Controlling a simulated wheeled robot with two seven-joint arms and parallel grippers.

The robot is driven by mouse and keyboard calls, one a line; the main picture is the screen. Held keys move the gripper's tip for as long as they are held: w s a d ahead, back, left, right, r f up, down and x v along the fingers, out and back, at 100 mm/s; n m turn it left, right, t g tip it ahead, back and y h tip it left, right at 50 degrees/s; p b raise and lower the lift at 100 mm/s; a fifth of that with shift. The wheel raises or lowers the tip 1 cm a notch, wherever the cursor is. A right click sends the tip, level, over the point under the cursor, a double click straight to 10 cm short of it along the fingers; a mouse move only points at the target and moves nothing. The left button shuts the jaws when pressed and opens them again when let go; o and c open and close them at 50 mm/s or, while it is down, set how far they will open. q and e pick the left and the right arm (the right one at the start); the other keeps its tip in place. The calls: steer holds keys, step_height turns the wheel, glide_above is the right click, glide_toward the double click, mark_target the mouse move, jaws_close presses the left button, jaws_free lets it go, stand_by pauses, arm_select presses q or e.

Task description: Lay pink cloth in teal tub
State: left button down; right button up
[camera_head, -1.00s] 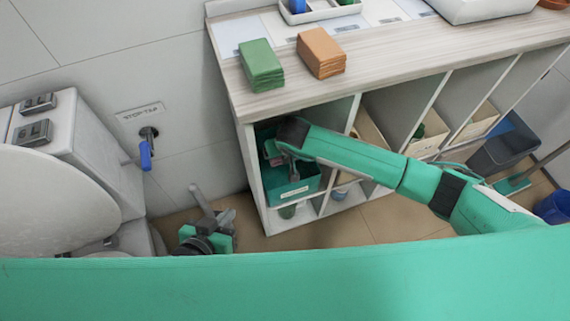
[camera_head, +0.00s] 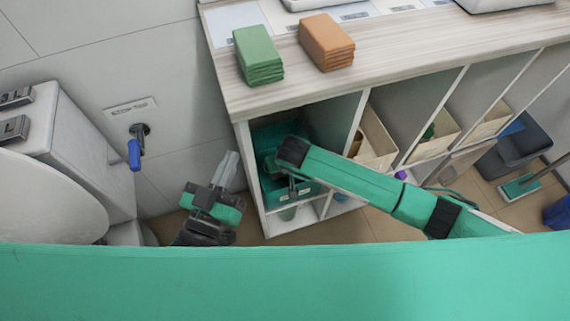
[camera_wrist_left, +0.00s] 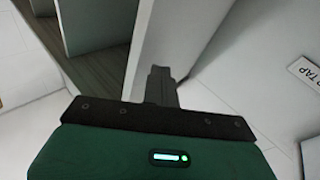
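The teal tub (camera_head: 282,226) sits in the leftmost cubby of the white shelf unit, and its inside is mostly hidden. My right arm comes in from the right and reaches into that cubby. My right gripper (camera_head: 290,190) is at the tub, largely hidden behind its own wrist, so its finger opening does not show. I cannot make out the pink cloth now. My left gripper (camera_head: 227,169) is outside the cubby, left of the shelf's side panel, pointing up. Its fingers (camera_wrist_left: 161,86) look together and empty in the left wrist view.
A green cloth stack (camera_head: 258,55) and an orange cloth stack (camera_head: 326,42) lie on the countertop (camera_head: 400,60). A blue-handled tap (camera_head: 135,152) and a toilet (camera_head: 50,200) are at left. Beige bins (camera_head: 377,140) fill neighbouring cubbies. A dark bin (camera_head: 515,148) stands at right.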

steer(key=shift+f+b, duration=0.3)
steer(key=shift+f, duration=0.5)
arm_select(q)
steer(key=r+t, duration=0.1)
steer(key=w+r+t, duration=0.1)
steer(key=r, duration=0.1)
steer(key=a+r, duration=0.1)
steer(key=shift+w+r+t, duration=0.15)
steer(key=shift+r+t, duration=0.05)
steer(key=shift+t, duration=0.2)
arm_select(e)
steer(key=shift+f, duration=0.15)
arm_select(q)
steer(key=shift+a+r, duration=0.1)
steer(key=shift+r, duration=0.25)
arm_select(e)
steer(key=o, duration=0.8)
